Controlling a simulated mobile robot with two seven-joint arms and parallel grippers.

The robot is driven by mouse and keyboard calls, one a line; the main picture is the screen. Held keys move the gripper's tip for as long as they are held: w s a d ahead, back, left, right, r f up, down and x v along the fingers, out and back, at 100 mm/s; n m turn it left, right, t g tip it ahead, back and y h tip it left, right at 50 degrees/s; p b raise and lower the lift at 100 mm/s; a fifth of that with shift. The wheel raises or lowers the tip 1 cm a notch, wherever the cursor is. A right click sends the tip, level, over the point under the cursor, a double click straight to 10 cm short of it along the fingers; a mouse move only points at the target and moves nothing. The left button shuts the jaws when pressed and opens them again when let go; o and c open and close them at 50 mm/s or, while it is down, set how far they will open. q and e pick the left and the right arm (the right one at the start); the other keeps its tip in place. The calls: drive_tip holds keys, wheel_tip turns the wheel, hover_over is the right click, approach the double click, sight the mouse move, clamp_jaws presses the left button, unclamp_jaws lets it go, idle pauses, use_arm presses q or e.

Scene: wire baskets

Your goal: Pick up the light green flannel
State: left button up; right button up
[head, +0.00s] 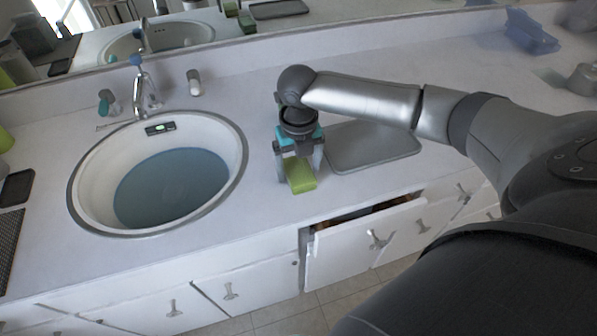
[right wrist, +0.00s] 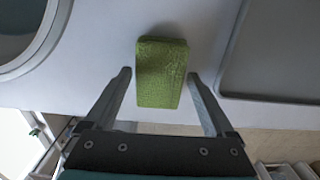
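The light green flannel (head: 300,176) is a small block-like green piece on the white counter, between the sink and a grey tray. It shows in the right wrist view (right wrist: 162,72) with a textured surface. My right gripper (head: 300,172) points down over it, its two fingers apart. In the right wrist view the fingers (right wrist: 160,75) stand on either side of the flannel, with a gap visible on both sides. Whether the fingertips reach the counter I cannot tell. My left gripper is not in view.
The round sink (head: 91,203) holds bluish water left of the flannel. The grey tray (head: 375,148) lies close on the right. An open drawer (head: 340,248) juts out below the counter edge. A faucet (head: 143,92) stands behind the sink.

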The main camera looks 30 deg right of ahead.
sight(298, 169)
drive_tip(key=c, duration=1.1)
drive_tip(key=shift+r, duration=0.15)
wheel_tip(298, 169, up, 20)
drive_tip(key=p, duration=0.4)
drive_tip(key=shift+p, duration=0.35)
